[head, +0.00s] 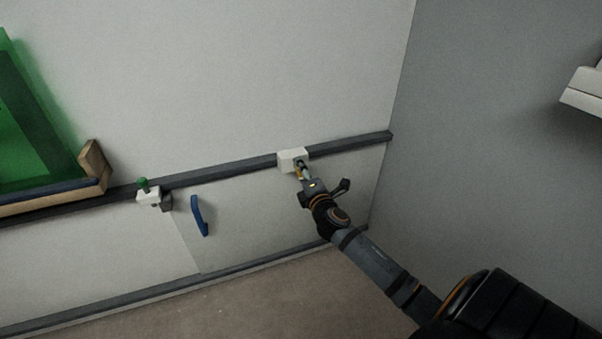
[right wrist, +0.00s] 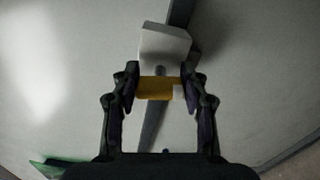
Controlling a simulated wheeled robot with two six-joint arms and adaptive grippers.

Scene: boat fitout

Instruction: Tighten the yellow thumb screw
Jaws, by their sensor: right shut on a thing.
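The yellow thumb screw (right wrist: 154,88) sits on a short grey shaft at the white block (right wrist: 165,45) in the right wrist view. The white block is mounted on the dark wall rail, and it also shows in the head view (head: 291,157). My right gripper (right wrist: 160,88) is shut on the yellow thumb screw, with one finger on each side of its head. In the head view my right gripper (head: 302,172) reaches up to the block and hides most of the screw. My left gripper is in neither view.
A second white block (head: 148,196) with a green knob (head: 143,184) is on the rail to the left. A blue handle (head: 199,215) is on the panel below. A green panel (head: 35,125) stands at far left. A white fixture (head: 583,92) is on the right wall.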

